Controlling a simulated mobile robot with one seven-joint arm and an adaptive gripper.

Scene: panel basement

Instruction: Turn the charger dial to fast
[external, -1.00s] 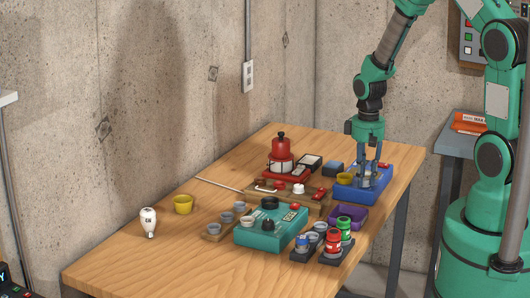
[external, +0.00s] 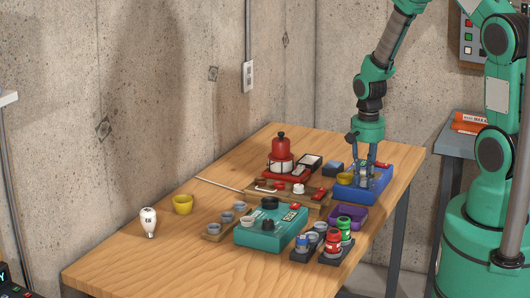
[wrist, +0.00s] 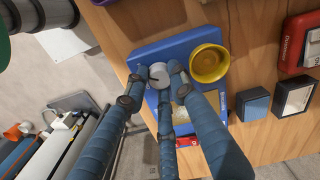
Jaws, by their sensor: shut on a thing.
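The blue charger box (external: 383,181) sits at the right end of the wooden table, and it fills the middle of the wrist view (wrist: 178,48). Its round grey dial (wrist: 159,74) has a dark pointer line; I cannot read any marking for fast. My gripper (external: 370,186) points down over the box. In the wrist view, its blue-grey fingers (wrist: 160,82) are closed around the dial from the sides. In the external view the fingers mostly hide the dial.
A yellow cup-like piece (wrist: 209,63) is close beside the dial on the box. A purple tray (external: 348,216), a teal box (external: 272,234) and a red device (external: 282,162) stand nearby.

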